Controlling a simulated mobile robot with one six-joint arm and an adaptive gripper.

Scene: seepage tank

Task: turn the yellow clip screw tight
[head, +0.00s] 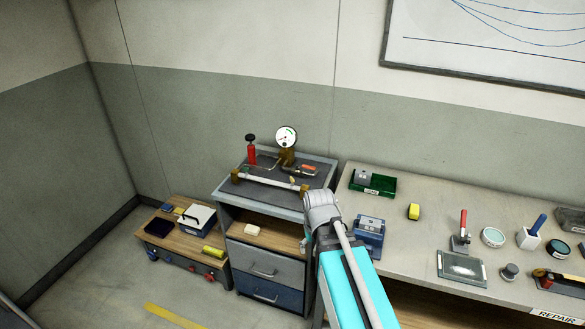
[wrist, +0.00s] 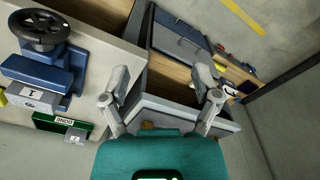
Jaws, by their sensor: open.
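A white pipe (head: 268,181) lies across the dark top of the cabinet, between brass-coloured end pieces. A small yellowish piece (head: 291,179) shows by its right part and looks like the clip screw. It is too small to tell how tight it is. In the wrist view I cannot make out the yellow screw. My gripper (wrist: 162,84) is open and empty, its two grey fingers wide apart above the cabinet side. In the head view my arm's grey end is just right of the pipe's right end, and the fingers are hidden.
A pressure gauge (head: 287,137), a red cylinder (head: 252,154) and an orange-handled part (head: 308,168) stand behind the pipe. On the right bench are a green tray (head: 382,189), a blue fixture (head: 367,242) and a yellow block (head: 413,212). A low wooden table (head: 170,249) stands left.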

